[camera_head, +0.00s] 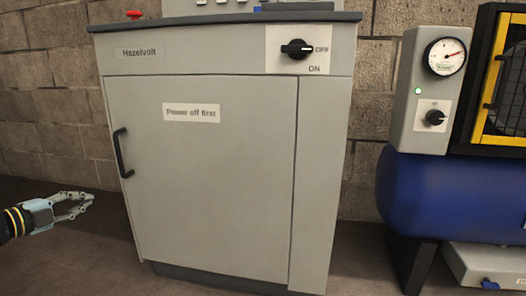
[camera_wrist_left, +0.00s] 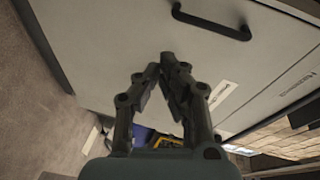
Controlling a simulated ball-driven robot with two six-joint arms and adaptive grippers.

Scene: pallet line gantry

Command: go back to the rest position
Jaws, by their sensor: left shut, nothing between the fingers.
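My left gripper (camera_head: 82,205) is at the far left of the head view, low and to the left of the grey cabinet. Its fingers are shut with nothing between them. It also shows in the left wrist view (camera_wrist_left: 165,62), with the fingertips together in front of the cabinet door. The cabinet door (camera_head: 200,165) is closed, and its black handle (camera_head: 122,153) is to the right of and above the gripper, apart from it. The handle also shows in the left wrist view (camera_wrist_left: 211,21). My right gripper is in neither view.
The cabinet has a black rotary switch (camera_head: 297,49) marked OFF and ON, its pointer toward OFF. A blue tank (camera_head: 450,198) with a gauge box (camera_head: 408,128) stands to the right. A block wall (camera_head: 50,90) runs behind. The floor left of the cabinet is clear.

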